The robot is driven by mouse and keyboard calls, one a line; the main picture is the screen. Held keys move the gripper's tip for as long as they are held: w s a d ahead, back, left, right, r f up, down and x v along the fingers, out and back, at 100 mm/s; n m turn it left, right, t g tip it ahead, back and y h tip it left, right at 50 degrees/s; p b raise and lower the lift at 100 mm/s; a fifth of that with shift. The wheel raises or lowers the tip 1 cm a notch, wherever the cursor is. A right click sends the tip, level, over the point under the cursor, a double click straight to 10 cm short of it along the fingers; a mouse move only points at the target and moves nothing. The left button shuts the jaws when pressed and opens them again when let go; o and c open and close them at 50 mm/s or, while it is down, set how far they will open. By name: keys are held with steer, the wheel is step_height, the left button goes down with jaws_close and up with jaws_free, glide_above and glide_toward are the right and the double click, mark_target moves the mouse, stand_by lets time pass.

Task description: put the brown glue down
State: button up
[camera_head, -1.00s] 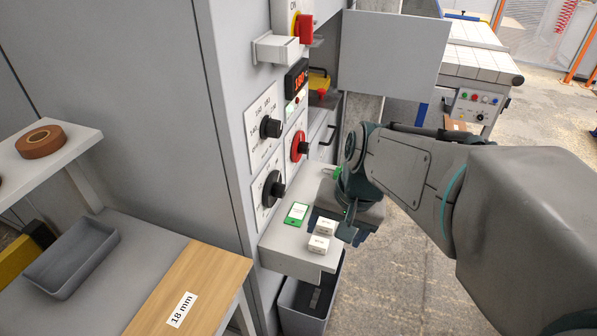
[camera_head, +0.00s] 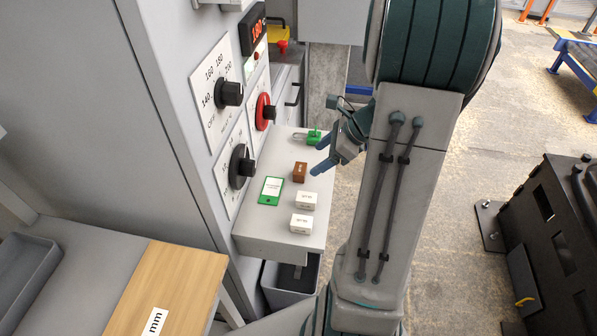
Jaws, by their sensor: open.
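The brown glue (camera_head: 300,172) is a small brown block standing on the grey shelf (camera_head: 284,243) fixed to the front of the machine. It is between the green padlock-like item and the white blocks. My gripper (camera_head: 318,158) is open and empty, just right of and above the brown glue, its fingers pointing left. The fingers look apart from the block. Part of the gripper is hidden behind my arm.
On the shelf are a green-edged card (camera_head: 271,190), two white blocks (camera_head: 306,201) and a green padlock-like item (camera_head: 313,137). Knobs (camera_head: 229,93) stick out of the machine panel. A grey bin (camera_head: 290,278) is below; a wooden board (camera_head: 165,285) lies at left.

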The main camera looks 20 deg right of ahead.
steer(key=x, duration=0.8)
steer(key=shift+w+a, duration=0.2)
steer(key=shift+r, duration=0.1)
steer(key=c, duration=1.1)
steer(key=shift+c, duration=0.2)
steer(key=shift+r, duration=0.45)
steer(key=r, duration=0.3)
steer(key=shift+w+d+r, duration=0.2)
steer(key=shift+d+r, duration=0.15)
steer(key=shift+r, duration=0.05)
steer(key=w+d+r, duration=0.4)
steer(key=d+r, duration=0.2)
steer(key=d, duration=0.4)
steer(key=shift+w+p, duration=0.35)
steer(key=shift+p, duration=0.05)
